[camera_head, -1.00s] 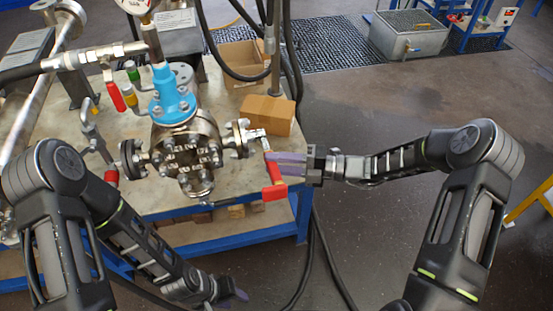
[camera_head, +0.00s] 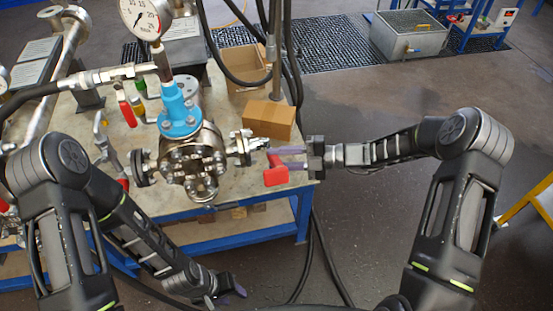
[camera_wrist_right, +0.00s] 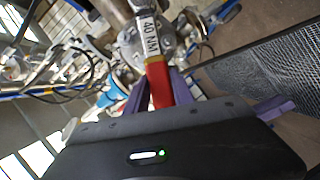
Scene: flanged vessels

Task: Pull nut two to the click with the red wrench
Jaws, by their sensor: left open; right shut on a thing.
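The red wrench (camera_head: 275,171) reaches from the right side flange (camera_head: 241,147) of the steel vessel (camera_head: 192,160) toward my right gripper (camera_head: 284,158). My right gripper is shut on its red handle. In the right wrist view the red handle (camera_wrist_right: 160,86) lies between the purple fingers, and a label reading "40 NM" faces the camera. The wrench's head is at the flange bolts, but its exact seat is too small to make out. I cannot tell which nut is nut two. My left gripper (camera_head: 236,291) is open and empty, low in front of the bench.
A blue valve bonnet (camera_head: 180,113) and a pressure gauge (camera_head: 146,17) rise above the vessel. A cardboard box (camera_head: 268,119) stands behind the wrench on the bench (camera_head: 240,185). Black hoses hang behind and below the bench edge.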

